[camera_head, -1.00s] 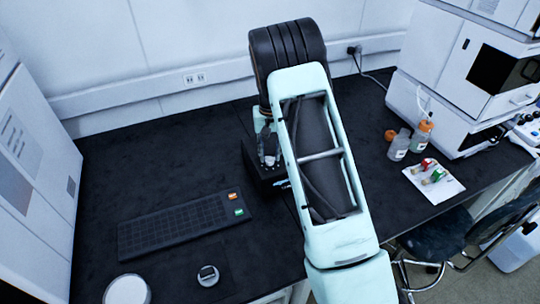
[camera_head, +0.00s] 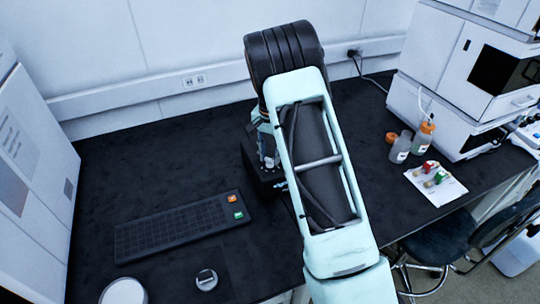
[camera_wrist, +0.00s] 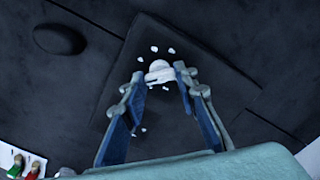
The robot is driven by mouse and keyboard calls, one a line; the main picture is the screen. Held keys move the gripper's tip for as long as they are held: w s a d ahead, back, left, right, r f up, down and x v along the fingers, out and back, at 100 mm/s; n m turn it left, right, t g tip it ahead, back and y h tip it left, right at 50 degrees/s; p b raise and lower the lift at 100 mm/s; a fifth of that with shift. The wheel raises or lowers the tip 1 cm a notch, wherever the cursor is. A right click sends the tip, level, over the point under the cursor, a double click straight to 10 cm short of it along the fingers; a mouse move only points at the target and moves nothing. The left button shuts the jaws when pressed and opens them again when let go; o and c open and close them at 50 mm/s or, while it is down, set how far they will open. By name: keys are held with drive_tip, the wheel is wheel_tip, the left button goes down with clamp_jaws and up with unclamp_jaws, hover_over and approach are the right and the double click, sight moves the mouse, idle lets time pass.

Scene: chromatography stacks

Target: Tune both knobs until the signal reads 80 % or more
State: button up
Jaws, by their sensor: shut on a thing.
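A dark box (camera_head: 249,164) stands on the black bench, partly hidden behind my arm. A small blue readout shows at its front edge, too small to read. In the wrist view the box's dark top (camera_wrist: 215,75) carries a white knob (camera_wrist: 159,66) ringed by several white dots. My gripper (camera_wrist: 166,76) is shut on this knob, with its fingers on both sides of it. My gripper also shows in the head view (camera_head: 267,148), small and partly covered by my arm. I cannot make out a second knob in either view.
A dark keyboard-like panel (camera_head: 170,225) with orange and green tiles lies left of the box. Bottles (camera_head: 424,138) and a white sheet (camera_head: 440,190) with red and green items lie right. A dark round patch (camera_wrist: 58,39) lies beside the box. Bench behind the panel is clear.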

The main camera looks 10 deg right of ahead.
drive_tip(key=o, duration=1.2)
drive_tip(key=shift+c, duration=0.2)
wheel_tip(320, 180, up, 12)
